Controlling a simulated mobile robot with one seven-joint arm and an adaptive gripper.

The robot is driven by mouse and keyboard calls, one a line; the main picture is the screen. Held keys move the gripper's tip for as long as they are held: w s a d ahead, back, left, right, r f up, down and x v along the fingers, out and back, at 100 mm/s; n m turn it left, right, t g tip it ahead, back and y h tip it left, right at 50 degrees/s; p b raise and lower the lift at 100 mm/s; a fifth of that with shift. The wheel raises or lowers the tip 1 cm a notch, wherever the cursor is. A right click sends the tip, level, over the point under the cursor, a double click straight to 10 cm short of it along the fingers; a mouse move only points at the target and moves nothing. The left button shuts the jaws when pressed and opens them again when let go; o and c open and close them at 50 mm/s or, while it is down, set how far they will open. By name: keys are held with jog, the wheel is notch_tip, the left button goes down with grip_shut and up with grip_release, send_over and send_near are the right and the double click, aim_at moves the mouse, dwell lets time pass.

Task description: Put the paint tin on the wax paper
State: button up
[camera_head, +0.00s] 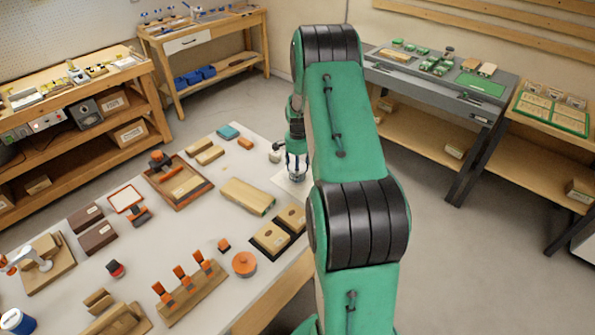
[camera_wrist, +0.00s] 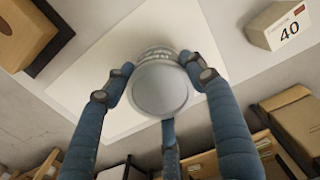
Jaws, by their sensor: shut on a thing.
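My gripper (camera_head: 296,165) is at the far right edge of the bench, over the wax paper (camera_head: 284,186). In the wrist view my gripper (camera_wrist: 158,80) has its blue fingers closed around the paint tin (camera_wrist: 160,90), a small grey round can whose flat end faces the camera. The tin is in front of the wax paper (camera_wrist: 80,88), a white sheet, and overlaps its middle in the picture. I cannot tell whether the tin touches the sheet. In the head view my fingers and arm mostly hide the tin.
A pale block labelled 40 (camera_wrist: 284,28) stands beside the sheet. On the bench are a wooden block (camera_head: 248,196), a framed tray (camera_head: 178,183), an orange round piece (camera_head: 244,264) and a pegged board (camera_head: 190,291). Bare bench (camera_head: 205,225) shows between several objects.

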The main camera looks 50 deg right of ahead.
jog(key=o, duration=1.4)
jog(key=shift+f, duration=0.1)
notch_tip(320, 180, up, 12)
jog(key=p, duration=0.2)
jog(key=shift+p, duration=0.4)
